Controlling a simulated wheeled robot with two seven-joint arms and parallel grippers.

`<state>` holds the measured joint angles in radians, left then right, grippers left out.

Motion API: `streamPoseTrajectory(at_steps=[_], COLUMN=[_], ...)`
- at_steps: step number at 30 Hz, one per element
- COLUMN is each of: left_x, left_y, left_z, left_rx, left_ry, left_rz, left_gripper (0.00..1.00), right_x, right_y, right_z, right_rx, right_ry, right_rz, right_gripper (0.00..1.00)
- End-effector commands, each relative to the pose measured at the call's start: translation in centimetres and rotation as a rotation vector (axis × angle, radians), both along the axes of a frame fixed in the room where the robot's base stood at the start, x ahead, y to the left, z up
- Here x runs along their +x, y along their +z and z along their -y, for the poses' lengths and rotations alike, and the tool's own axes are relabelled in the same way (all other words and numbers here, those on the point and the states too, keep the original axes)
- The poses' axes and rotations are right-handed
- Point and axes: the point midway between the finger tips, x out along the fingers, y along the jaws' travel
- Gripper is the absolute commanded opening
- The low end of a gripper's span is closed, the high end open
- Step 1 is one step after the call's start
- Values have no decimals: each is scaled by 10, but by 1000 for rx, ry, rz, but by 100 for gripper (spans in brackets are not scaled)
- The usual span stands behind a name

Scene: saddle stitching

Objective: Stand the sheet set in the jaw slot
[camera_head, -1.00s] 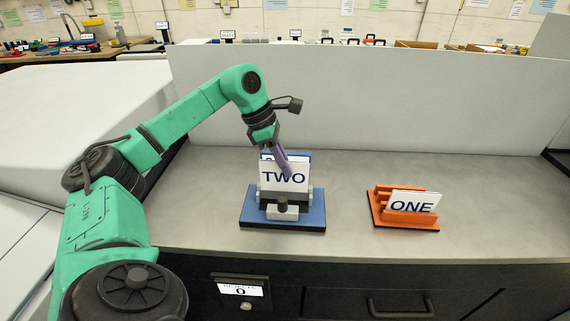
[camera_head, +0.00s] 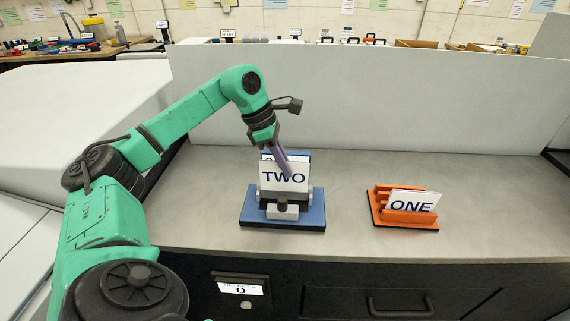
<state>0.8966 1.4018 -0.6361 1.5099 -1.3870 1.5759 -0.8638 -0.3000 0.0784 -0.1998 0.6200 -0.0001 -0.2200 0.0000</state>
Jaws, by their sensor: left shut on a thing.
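The white sheet set (camera_head: 272,184) marked "TWO" stands upright in the jaw slot of the grey clamp (camera_head: 283,211) on a blue base (camera_head: 250,209), at the middle of the bench. My left gripper (camera_head: 284,164) reaches down from above and is shut on the sheet set at its top edge. The finger lies in front of the sheet, and the other finger is hidden behind it. A bit of another blue-marked sheet shows behind its upper left edge. My right gripper is not in view.
An orange holder (camera_head: 379,212) with a white card (camera_head: 412,202) marked "ONE" stands to the right on the bench. A grey panel (camera_head: 400,100) rises behind. The bench top (camera_head: 480,200) is clear at the far right. A drawer front with a display lies below the front edge.

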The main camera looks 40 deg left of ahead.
Motion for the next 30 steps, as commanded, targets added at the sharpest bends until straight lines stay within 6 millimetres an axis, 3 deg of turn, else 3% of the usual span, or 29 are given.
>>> streamPoseTrajectory(at_steps=[30], left_x=[0], left_y=[-27], left_z=[0], left_rx=[0], left_ry=[0], left_rz=[0], left_gripper=[0], right_x=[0], right_y=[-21], right_z=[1], right_rx=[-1], right_ry=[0], right_rz=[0], right_gripper=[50])
